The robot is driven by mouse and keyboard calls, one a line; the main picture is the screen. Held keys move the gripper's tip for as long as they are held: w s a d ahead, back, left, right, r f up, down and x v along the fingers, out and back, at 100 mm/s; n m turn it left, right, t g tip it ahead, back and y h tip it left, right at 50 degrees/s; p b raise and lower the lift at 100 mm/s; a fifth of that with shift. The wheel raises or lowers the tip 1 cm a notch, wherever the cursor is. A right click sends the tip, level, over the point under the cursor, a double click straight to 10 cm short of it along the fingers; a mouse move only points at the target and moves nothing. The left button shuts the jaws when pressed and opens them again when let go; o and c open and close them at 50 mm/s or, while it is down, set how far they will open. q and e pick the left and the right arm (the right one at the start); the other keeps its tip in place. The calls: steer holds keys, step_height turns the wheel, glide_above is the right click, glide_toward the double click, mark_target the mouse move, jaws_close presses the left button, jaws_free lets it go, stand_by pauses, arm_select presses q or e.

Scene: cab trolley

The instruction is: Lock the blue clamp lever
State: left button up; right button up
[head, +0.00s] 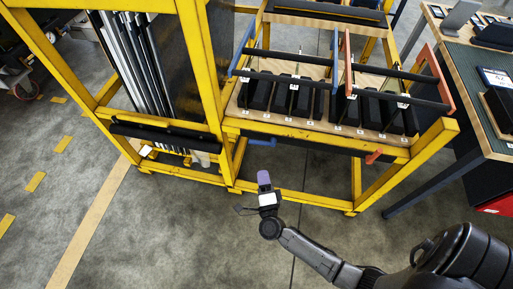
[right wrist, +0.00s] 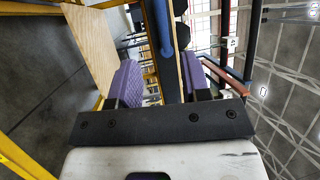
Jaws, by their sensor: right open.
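The blue clamp lever (head: 262,142) sticks out to the right under the front edge of the yellow trolley's shelf. My right gripper (head: 264,178), with purple fingertips, is in front of and below it in the head view, apart from it. In the right wrist view the right gripper (right wrist: 160,80) has its two purple fingers spread with nothing clasped. A long blue bar (right wrist: 163,40) shows beyond the gap between them; I cannot tell whether it is the lever or the blue frame. My left gripper is not in view.
A red lever (head: 373,156) sits farther right under the same shelf. Above are a blue frame (head: 241,50), an orange frame (head: 437,75) and several black blocks (head: 258,93). A black padded bar (head: 165,134) fronts the panels at left. A workbench (head: 470,60) stands at right. Floor in front is clear.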

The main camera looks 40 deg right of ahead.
steer(key=b+x, duration=0.2)
steer(key=x, duration=1)
steer(key=shift+w+d+b, duration=0.2)
steer(key=shift+w+b, duration=0.05)
steer(key=shift+b, duration=0.1)
steer(key=shift+c, duration=0.2)
steer(key=c, duration=0.7)
jaws_close()
